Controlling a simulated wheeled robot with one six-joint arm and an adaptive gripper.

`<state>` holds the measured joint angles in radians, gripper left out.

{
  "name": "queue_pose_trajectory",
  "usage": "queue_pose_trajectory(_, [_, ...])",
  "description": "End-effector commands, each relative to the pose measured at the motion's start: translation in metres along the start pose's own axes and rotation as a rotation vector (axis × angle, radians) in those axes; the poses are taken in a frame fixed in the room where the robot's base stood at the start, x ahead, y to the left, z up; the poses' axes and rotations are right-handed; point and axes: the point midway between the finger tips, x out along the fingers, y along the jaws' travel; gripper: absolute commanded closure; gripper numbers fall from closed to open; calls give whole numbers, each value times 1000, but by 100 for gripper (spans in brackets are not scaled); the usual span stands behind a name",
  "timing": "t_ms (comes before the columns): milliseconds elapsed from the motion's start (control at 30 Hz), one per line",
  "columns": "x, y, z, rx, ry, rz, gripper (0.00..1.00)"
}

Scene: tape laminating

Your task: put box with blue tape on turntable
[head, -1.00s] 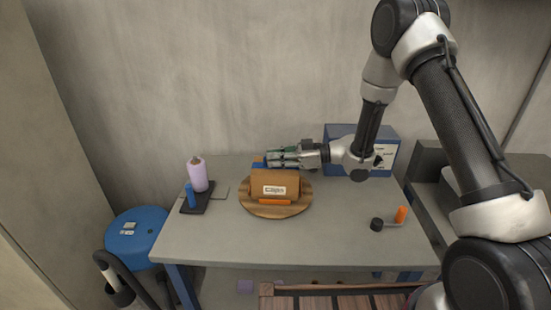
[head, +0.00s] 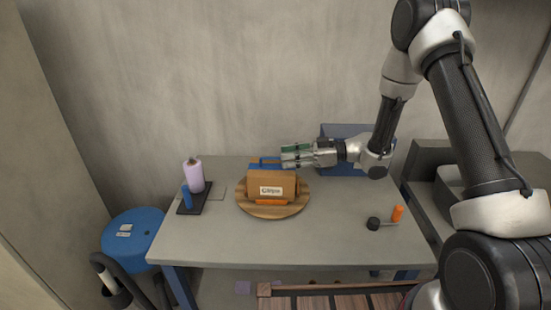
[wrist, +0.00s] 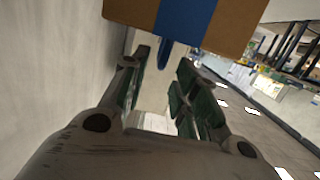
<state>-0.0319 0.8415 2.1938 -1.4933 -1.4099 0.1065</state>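A brown cardboard box (head: 272,183) with a white label sits on the round wooden turntable (head: 272,211) on the table. Orange shows at its front foot and blue behind its top edge. In the wrist view the box (wrist: 128,10) fills the top, with a blue tape strip (wrist: 184,16) running over it and a blue end hanging below. My gripper (head: 287,155) is behind and right of the box's top in the head view. In the wrist view its two fingers (wrist: 162,80) are apart, with nothing between them. The box's far side is hidden in the head view.
A lilac bottle (head: 194,176) and a small blue bottle (head: 186,196) stand on a dark mat at the table's left. A black-and-orange tape dispenser (head: 385,219) lies at the right. A blue box (head: 345,130) stands behind my gripper. The table's front is clear.

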Motion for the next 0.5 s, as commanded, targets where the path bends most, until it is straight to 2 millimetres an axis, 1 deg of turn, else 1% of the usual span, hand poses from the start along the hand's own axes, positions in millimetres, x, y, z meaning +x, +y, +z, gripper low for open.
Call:
queue_pose_trajectory(33, [-13,1,0,-1,0,5,70])
queue_pose_trajectory(200, [-45,1,0,-1,1,4,70])
queue_pose_trajectory(333, [-58,0,0,-1,0,2,70])
queue_pose_trajectory(500, [-62,0,0,-1,0,-1,70])
